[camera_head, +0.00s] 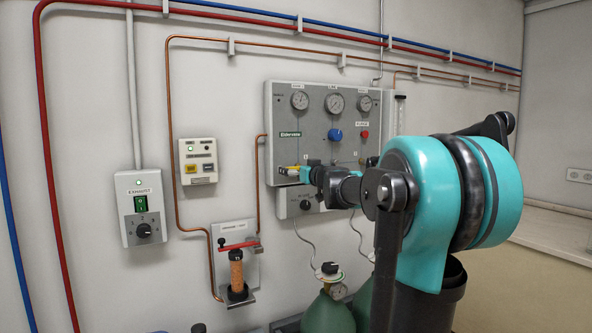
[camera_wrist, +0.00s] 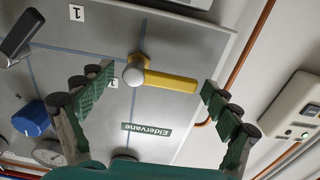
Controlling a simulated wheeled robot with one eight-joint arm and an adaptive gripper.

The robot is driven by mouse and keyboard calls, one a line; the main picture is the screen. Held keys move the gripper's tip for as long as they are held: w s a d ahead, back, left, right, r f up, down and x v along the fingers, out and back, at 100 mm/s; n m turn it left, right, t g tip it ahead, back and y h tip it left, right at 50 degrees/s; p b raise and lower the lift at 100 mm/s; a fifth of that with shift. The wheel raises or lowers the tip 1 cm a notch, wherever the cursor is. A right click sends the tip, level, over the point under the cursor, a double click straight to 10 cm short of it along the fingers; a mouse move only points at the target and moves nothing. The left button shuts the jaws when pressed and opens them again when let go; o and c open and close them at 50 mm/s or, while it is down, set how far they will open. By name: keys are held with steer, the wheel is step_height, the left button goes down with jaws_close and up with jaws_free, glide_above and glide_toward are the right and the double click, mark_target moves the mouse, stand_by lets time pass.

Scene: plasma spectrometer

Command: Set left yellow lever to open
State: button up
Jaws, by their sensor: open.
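The left yellow lever (camera_head: 287,170) is at the lower left of the grey gauge panel. In the wrist view the lever (camera_wrist: 172,82) points right from its round silver pivot (camera_wrist: 134,74), roughly sideways across the panel. My gripper (camera_wrist: 153,82) is open, with one finger on each side of the lever in that picture. No contact with the lever shows, and the gap in depth is hard to judge. In the head view my gripper (camera_head: 294,172) is at the panel's lower left and partly covers the lever.
A dark-handled lever (camera_wrist: 18,38) is at the wrist view's upper left. The panel (camera_head: 317,147) also has a blue knob (camera_head: 335,135), a red button (camera_head: 365,134) and gauges (camera_head: 335,103). Copper pipe (camera_head: 258,185) runs beside its left edge. A beige switch box (camera_head: 197,161) is further left.

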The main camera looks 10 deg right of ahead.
steer(key=shift+w+a, duration=0.1)
steer(key=shift+w, duration=0.15)
steer(key=shift+c, duration=0.4)
steer(key=c, duration=1.6)
